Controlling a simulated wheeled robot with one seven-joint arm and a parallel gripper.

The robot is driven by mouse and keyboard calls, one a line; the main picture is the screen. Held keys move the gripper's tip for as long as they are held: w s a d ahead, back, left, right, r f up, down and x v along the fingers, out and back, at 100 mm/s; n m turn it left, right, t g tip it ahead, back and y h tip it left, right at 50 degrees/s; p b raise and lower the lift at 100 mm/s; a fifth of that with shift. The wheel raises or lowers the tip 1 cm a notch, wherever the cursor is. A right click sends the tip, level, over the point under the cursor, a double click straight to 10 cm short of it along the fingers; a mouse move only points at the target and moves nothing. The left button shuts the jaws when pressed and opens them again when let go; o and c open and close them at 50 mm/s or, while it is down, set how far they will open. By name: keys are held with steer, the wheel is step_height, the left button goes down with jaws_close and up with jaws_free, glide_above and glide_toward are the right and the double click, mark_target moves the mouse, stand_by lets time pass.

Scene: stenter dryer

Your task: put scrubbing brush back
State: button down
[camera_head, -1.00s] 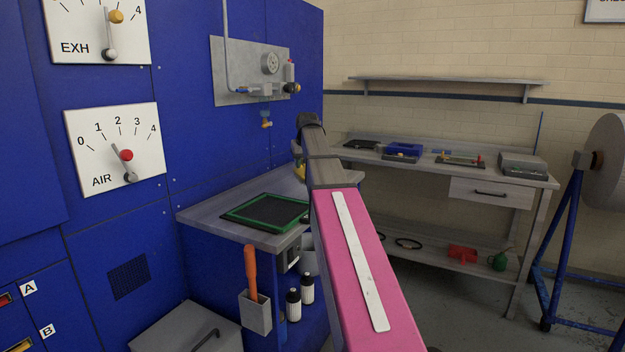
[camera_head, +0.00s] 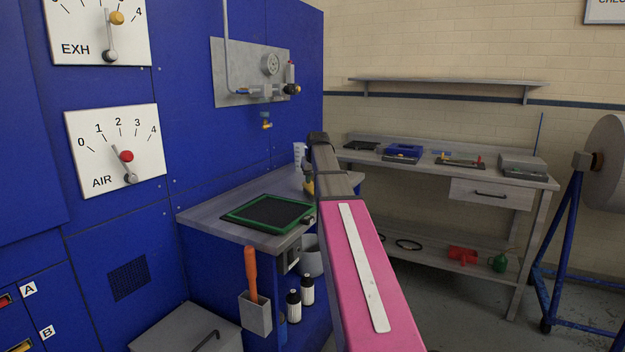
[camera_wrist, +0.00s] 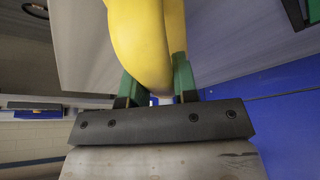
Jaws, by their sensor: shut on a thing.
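My gripper (camera_wrist: 158,88) has green fingers on either side of a smooth, rounded yellow object in the wrist view and is shut on it. This yellow object (camera_wrist: 140,40) appears to be the scrubbing brush; no bristles show, so I cannot be sure. In the head view a small part of the yellow object (camera_head: 308,187) shows beside my arm, over the right end of the grey side bench (camera_head: 205,212). My arm hides most of the gripper there. I cannot tell whether the object touches the bench.
A green-framed black screen (camera_head: 268,213) lies on the bench. A white measuring jug (camera_head: 299,153) stands at its back. An orange-handled tool (camera_head: 251,268) stands in a grey holder (camera_head: 256,315) on the front.

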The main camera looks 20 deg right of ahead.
steer(key=shift+f, duration=0.15)
steer(key=c, duration=0.9)
jaws_free()
steer(key=v, duration=1.2)
